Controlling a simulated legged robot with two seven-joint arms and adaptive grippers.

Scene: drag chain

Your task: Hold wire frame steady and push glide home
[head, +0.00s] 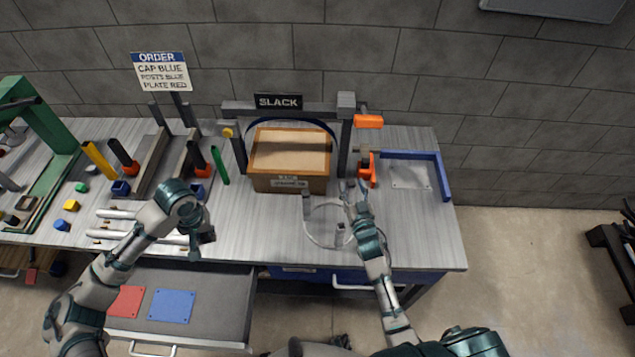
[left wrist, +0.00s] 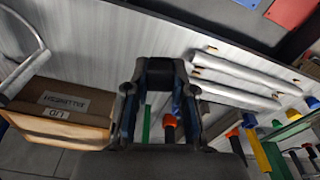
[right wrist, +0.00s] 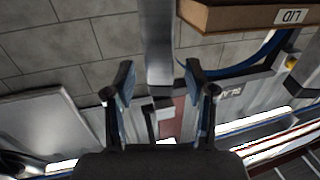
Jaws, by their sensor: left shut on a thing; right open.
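A thin pale wire frame (head: 308,236) lies as a loop at the front middle of the bench, with grey uprights at its edge. The wire also shows in the left wrist view (left wrist: 40,38). My left gripper (head: 200,240) is left of it, above the front edge. It is shut on a dark piece (left wrist: 160,68) spanning its fingertips, which I cannot identify. My right gripper (head: 353,190) is open near the foot of the right grey post, beyond the wire loop. In the right wrist view that grey post (right wrist: 158,45) rises beyond the open fingers. I cannot pick out the glide.
A brown box (head: 290,150) stands under the SLACK bar (head: 278,101). Orange parts (head: 368,121) sit by the right post, and a blue corner bracket (head: 442,175) lies at the right. Grey tubes and coloured posts crowd the left. An open drawer (head: 215,290) juts out in front.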

